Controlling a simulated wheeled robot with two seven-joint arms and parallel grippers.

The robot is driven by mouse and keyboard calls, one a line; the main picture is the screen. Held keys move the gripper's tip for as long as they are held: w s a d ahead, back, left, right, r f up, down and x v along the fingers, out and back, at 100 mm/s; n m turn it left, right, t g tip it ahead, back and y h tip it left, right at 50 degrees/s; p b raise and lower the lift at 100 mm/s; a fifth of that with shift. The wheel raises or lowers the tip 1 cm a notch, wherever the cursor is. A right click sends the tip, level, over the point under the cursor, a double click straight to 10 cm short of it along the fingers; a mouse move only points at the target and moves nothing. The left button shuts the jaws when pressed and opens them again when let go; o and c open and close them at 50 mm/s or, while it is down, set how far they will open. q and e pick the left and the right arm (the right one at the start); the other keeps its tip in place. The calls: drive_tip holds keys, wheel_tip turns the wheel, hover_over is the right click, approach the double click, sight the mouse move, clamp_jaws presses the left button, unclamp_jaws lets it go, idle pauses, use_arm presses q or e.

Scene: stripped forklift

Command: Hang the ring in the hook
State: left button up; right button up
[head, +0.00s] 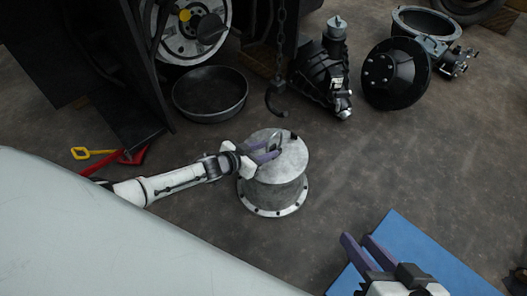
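The dark hook (275,102) hangs on a chain (281,45) at the top centre, beyond a grey metal drum-shaped part (274,180) with a flanged base. A small ring (278,139) appears to stand on the drum's top, beside the fingertips of my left gripper. My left gripper (275,148) reaches in from the left just over the drum top, its two purple fingers apart. Whether they touch the ring cannot be told. My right gripper (358,240) is open and empty at the lower right, over a blue mat.
A black round pan (210,93) lies left of the hook. Dark machine parts (322,75) and a black disc-shaped part (396,74) stand to the right. The blue mat (420,250) lies at lower right. Floor right of the drum is clear. A pale panel (90,230) fills the lower left.

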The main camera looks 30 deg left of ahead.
sight(268, 142)
use_arm(q)
clamp_jaws()
drive_tip(key=shift+r, duration=0.1)
drive_tip(key=shift+r, duration=0.1)
drive_tip(key=shift+r+p, duration=0.55)
drive_tip(key=shift+p, duration=0.15)
drive_tip(key=shift+r+p, duration=1.35)
drive_tip(key=shift+f, duration=0.1)
